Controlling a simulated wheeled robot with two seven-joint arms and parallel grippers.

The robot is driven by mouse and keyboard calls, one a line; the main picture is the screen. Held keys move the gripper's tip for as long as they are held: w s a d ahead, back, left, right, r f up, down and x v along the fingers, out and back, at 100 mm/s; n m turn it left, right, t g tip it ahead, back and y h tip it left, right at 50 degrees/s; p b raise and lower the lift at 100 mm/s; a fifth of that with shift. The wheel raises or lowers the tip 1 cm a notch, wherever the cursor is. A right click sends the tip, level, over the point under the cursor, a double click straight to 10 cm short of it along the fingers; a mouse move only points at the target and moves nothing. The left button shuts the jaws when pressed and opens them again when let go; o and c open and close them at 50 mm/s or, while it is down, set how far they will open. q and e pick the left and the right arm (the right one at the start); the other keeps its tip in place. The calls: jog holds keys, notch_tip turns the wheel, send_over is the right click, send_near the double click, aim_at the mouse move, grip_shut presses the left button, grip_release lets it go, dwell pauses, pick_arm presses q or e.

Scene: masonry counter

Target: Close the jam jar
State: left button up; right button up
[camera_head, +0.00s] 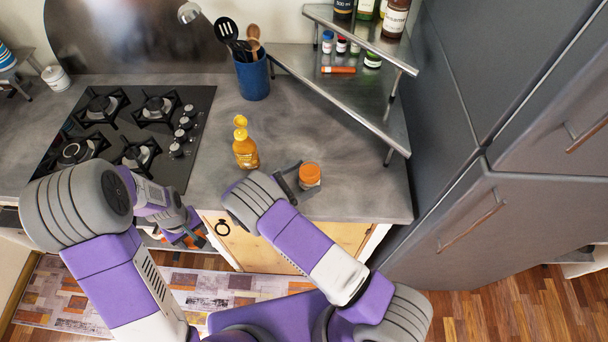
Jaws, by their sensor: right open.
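The jam jar (309,176), small with an orange top part, stands upright on the grey counter near its front edge. I cannot tell if the orange is a lid or the contents. My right gripper (292,180) is open, just left of the jar, with its dark fingers close to it; contact cannot be made out. My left gripper (184,236) is low at the counter's front edge, left of the jar and partly hidden by its own arm. Orange patches show by its fingers; I cannot tell what they are.
A blue utensil pot (252,77) is farther back. A gas hob (128,132) lies at left. A metal corner shelf (345,92) with small jars stands behind right. Counter right of the jar is clear.

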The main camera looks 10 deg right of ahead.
aim_at(314, 172)
jog(key=x, duration=0.4)
jog(key=shift+d, duration=0.1)
jog(key=c, duration=1.3)
